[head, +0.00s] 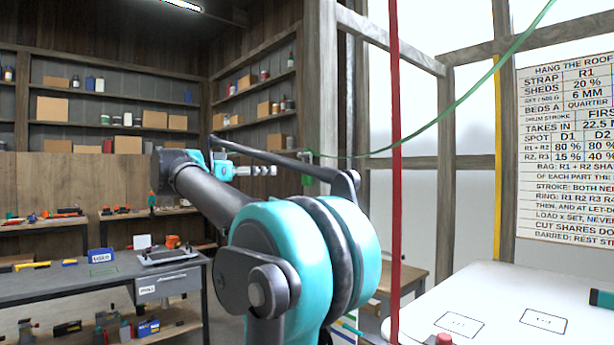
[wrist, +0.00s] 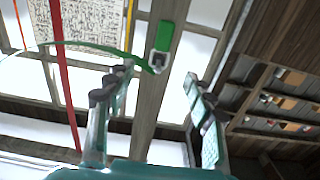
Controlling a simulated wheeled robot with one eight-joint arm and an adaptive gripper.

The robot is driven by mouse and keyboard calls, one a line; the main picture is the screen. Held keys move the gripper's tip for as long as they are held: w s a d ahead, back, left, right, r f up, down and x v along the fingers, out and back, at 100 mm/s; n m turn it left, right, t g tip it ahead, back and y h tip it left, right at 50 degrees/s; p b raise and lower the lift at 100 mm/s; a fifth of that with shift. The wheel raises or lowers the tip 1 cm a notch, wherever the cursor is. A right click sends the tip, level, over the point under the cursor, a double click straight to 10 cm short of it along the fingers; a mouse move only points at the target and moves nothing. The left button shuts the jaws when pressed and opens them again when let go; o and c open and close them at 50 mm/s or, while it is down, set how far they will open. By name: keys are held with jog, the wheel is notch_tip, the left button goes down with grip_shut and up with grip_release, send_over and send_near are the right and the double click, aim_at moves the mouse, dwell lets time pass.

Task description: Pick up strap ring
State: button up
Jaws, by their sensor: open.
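A green fitting with a pale, ring-like end (wrist: 160,61) shows in the wrist view, against a wooden post. I take this end for the strap ring, but it is too small to be sure. A green line runs to it from the left. In the head view a green piece (head: 307,167) hangs by the post where the green line (head: 460,100) ends. My gripper (wrist: 158,88) is open and empty, its two fingers spread, with the ring-like end between and beyond the tips in the picture. My gripper in the head view (head: 262,170) is left of the green piece.
A red strap (head: 396,120) hangs vertically right of my arm. A workbench (head: 70,285) stands at lower left, shelves (head: 110,130) behind it. A white surface (head: 490,300) lies at lower right, below a printed board (head: 565,150). Wooden posts (head: 446,170) frame the bright wall.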

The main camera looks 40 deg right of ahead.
send_near(304, 171)
jog(key=d, duration=0.3)
jog(key=shift+w+d, duration=0.1)
jog(key=shift+d, duration=1.35)
jog(key=shift+w+d, duration=0.15)
jog(key=shift+d, duration=1.3)
jog(key=shift+c, duration=0.5)
grip_shut()
jog(key=shift+r, duration=0.1)
